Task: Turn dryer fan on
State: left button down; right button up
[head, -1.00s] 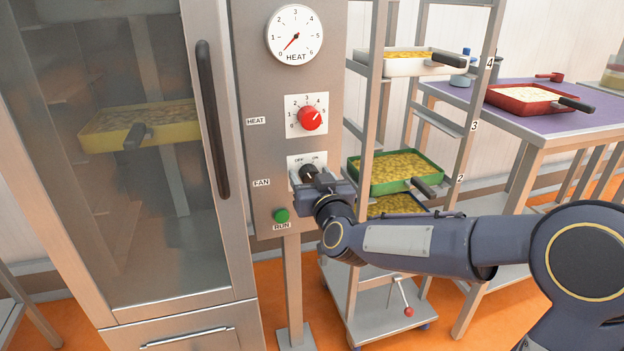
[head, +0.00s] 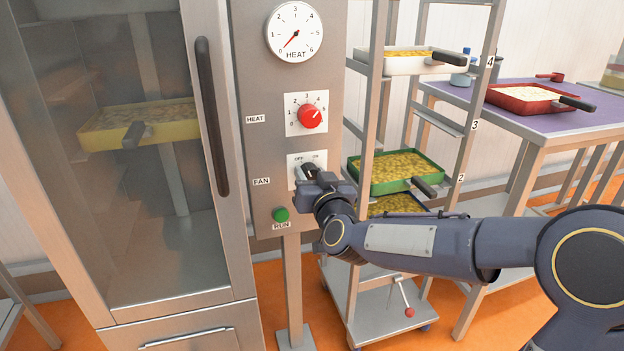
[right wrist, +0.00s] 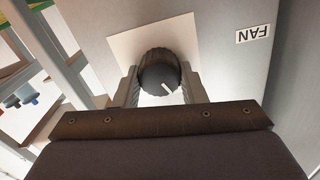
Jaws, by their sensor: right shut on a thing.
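The black fan knob (head: 308,170) is on its white plate (head: 294,162), with OFF at the left and ON at the right above it. My right gripper (head: 311,176) is at the knob and hides its lower part. In the right wrist view the knob (right wrist: 160,72) sits between the two fingers of the gripper (right wrist: 160,88), which is shut on it. That view is upside down. The white mark on the knob slants to the lower right there, which is up and towards the OFF side. My left gripper is in neither view.
Above is the red heat knob (head: 310,116) and the heat dial (head: 295,34). The green RUN button (head: 280,215) is close below left. The dryer's glass door (head: 100,200) stands left, shut. The tray rack (head: 365,130) is close at the right, behind my arm.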

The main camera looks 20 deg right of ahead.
jog(key=m+b, duration=0.4)
jog(key=m, duration=0.2)
jog(key=shift+f, duration=0.2)
jog(key=m+b, duration=0.2)
jog(key=m, duration=0.2)
jog(key=shift+d, duration=0.1)
jog(key=shift+r+m, duration=0.1)
jog(key=shift+m, duration=0.4)
jog(key=o, duration=1)
jog(key=s+p, duration=0.1)
jog(key=s, duration=0.6)
jog(key=shift+s+d, duration=0.15)
jog(key=shift+s, duration=0.25)
